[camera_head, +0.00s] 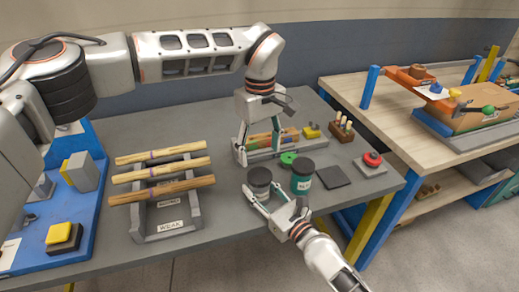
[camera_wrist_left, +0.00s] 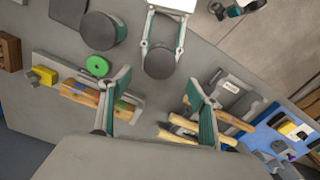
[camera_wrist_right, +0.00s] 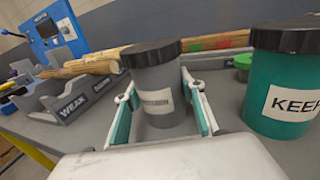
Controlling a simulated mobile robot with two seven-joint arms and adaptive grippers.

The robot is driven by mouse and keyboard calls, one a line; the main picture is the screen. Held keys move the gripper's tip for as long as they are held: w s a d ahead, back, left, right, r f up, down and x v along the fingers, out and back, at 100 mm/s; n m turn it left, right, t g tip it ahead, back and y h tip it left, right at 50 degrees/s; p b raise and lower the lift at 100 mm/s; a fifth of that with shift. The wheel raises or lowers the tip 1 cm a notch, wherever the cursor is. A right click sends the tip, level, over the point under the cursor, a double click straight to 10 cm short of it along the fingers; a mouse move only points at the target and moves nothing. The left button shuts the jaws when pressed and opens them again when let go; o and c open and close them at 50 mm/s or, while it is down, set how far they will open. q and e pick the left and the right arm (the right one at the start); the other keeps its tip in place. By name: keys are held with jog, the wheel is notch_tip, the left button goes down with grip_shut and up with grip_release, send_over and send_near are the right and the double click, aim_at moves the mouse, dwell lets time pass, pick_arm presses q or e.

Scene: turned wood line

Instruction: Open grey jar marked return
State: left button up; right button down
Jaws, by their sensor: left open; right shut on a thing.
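The grey jar (camera_head: 259,187) stands on the grey bench with its black lid (camera_wrist_right: 151,50) on. Its pale label shows in the right wrist view, but I cannot read it. My right gripper (camera_head: 268,207) is shut on the jar's body, one finger on each side in the right wrist view (camera_wrist_right: 160,108). My left gripper (camera_head: 241,156) is open and empty, pointing down behind and left of the jar. In the left wrist view (camera_wrist_left: 157,92) its fingers are wide apart, and the jar's lid (camera_wrist_left: 160,63) lies beyond them, apart from both.
A green jar (camera_head: 302,182) marked KEEP stands close to the right of the grey jar. A green disc (camera_head: 289,158) lies behind. A rack (camera_head: 168,215) marked WEAK with turned sticks is to the left. A dark pad (camera_head: 334,175) and red button (camera_head: 372,158) are to the right.

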aim_at(260, 175)
pick_arm(q)
jog(key=m, duration=0.3)
jog(key=shift+f, duration=4)
jog(key=c, duration=1.1)
